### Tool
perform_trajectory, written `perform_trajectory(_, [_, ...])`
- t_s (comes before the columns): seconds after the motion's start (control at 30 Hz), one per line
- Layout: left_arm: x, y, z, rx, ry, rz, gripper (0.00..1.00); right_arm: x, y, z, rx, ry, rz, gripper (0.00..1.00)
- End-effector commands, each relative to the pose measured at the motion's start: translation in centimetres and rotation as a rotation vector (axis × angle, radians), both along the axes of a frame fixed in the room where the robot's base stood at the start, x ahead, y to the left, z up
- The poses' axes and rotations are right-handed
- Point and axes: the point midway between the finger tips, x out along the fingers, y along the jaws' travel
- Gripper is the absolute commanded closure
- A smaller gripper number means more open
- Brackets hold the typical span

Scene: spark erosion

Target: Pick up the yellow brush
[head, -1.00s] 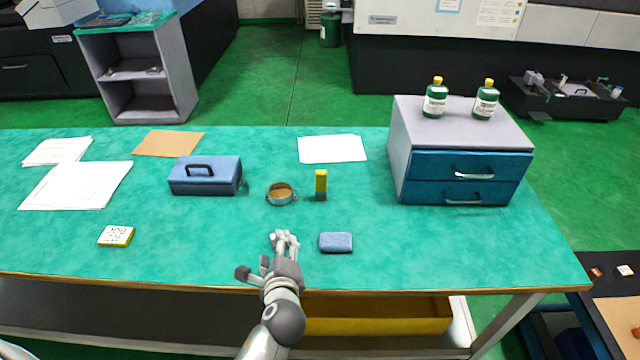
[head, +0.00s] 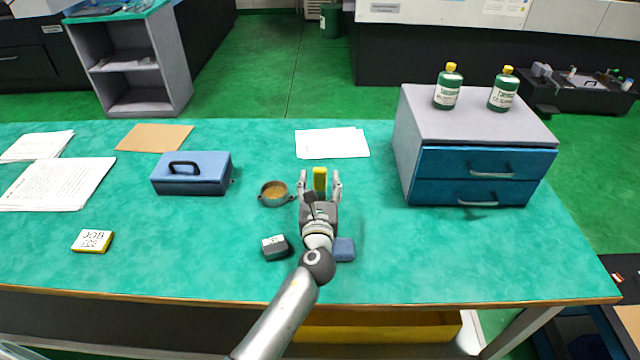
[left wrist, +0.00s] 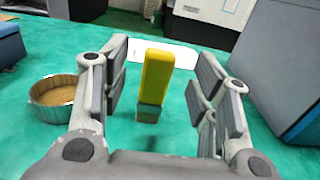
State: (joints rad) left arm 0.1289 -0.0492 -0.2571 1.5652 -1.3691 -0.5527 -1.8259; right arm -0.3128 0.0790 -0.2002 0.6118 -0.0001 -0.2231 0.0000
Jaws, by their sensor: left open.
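The yellow brush (head: 320,179) stands upright on the green table, between the fingers of my left gripper (head: 320,186). In the left wrist view the brush (left wrist: 154,82) has a yellow upper part and a grey-green lower end resting on the table. The left gripper's open fingers (left wrist: 160,90) are on either side of it, with visible gaps, so it is not held. In the head view the gripper hides the brush's lower part. My right gripper is not in view.
A round metal tin (head: 274,193) is close to the left of the gripper. A blue block (head: 344,249) and a dark labelled block (head: 276,247) lie near the wrist. A blue toolbox (head: 192,174) stands left, a drawer unit (head: 405,140) right. White paper (head: 332,143) lies behind.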

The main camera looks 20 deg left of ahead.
Motion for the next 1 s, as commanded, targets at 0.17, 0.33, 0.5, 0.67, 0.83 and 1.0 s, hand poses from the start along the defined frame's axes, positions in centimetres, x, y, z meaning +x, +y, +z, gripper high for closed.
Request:
perform_trajectory(0.17, [2.4,0.6,0.4,-0.001,-0.002,0.002,0.45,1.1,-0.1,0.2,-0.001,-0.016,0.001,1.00])
perform_trajectory(0.33, [4.4,1.2,0.2,-0.001,-0.001,0.001,0.45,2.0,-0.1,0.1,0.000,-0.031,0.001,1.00])
perform_trajectory(0.5, [4.9,1.4,0.2,-0.003,-0.001,0.001,0.45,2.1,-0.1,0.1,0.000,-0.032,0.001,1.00])
perform_trajectory(0.67, [4.8,1.4,0.3,-0.003,-0.001,0.001,0.47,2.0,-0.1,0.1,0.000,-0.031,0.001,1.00])
perform_trajectory(0.83, [4.8,1.4,0.3,-0.003,-0.001,0.001,0.69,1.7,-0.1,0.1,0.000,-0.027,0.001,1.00])
perform_trajectory(1.0, [4.8,1.3,0.3,-0.003,-0.001,0.001,0.91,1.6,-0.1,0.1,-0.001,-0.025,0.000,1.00])
